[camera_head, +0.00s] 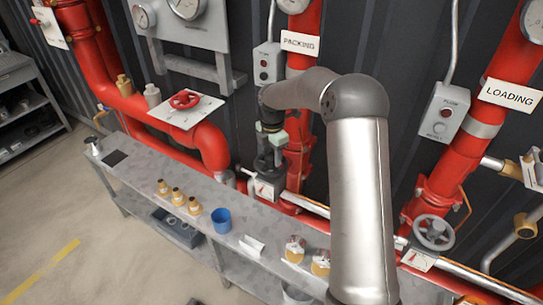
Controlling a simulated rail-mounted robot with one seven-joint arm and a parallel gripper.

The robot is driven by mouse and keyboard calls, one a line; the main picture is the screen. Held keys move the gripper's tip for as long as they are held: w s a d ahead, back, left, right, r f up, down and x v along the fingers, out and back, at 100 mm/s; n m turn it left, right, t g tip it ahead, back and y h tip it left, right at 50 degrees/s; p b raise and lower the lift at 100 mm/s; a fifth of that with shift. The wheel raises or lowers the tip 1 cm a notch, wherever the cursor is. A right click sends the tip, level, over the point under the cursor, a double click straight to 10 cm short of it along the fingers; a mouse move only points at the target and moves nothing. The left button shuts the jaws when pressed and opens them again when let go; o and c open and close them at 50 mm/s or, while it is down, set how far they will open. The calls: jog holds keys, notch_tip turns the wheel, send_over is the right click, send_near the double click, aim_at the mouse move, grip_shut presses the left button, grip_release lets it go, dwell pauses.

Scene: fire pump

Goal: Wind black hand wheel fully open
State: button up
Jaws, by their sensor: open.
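A white indicator plate with a red mark (265,189) is on the valve's front. A grey spoked hand wheel (434,232) stands at the right on another valve, and a red hand wheel (185,98) is at the upper left.
A long grey bench (145,172) carries several brass fittings (178,197), a blue cup (221,220) and a white folded card (252,246). Red pipes (298,150) rise behind it. Control boxes (443,115) and signs reading PACKING and LOADING are close to the arm.

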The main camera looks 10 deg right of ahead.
jog(key=m+b, duration=0.1)
jog(key=m, duration=0.2)
jog(key=shift+s+m, duration=0.1)
jog(key=shift+m, duration=0.3)
jog(key=m, duration=0.4)
jog(key=shift+s+b, duration=0.1)
jog(key=shift+b, duration=0.25)
jog(key=shift+c, duration=0.3)
grip_shut()
jog(key=n, duration=0.1)
jog(key=n+p, duration=0.1)
jog(key=n, duration=0.1)
jog(key=shift+d+r+n+p, duration=0.1)
jog(key=shift+r+n+p, duration=0.15)
jog(key=shift+n+p, duration=0.15)
jog(key=n, duration=0.3)
jog(key=shift+w+f+n+p, duration=0.15)
jog(key=shift+w+n+p, duration=0.05)
jog(key=shift+n+p, duration=0.2)
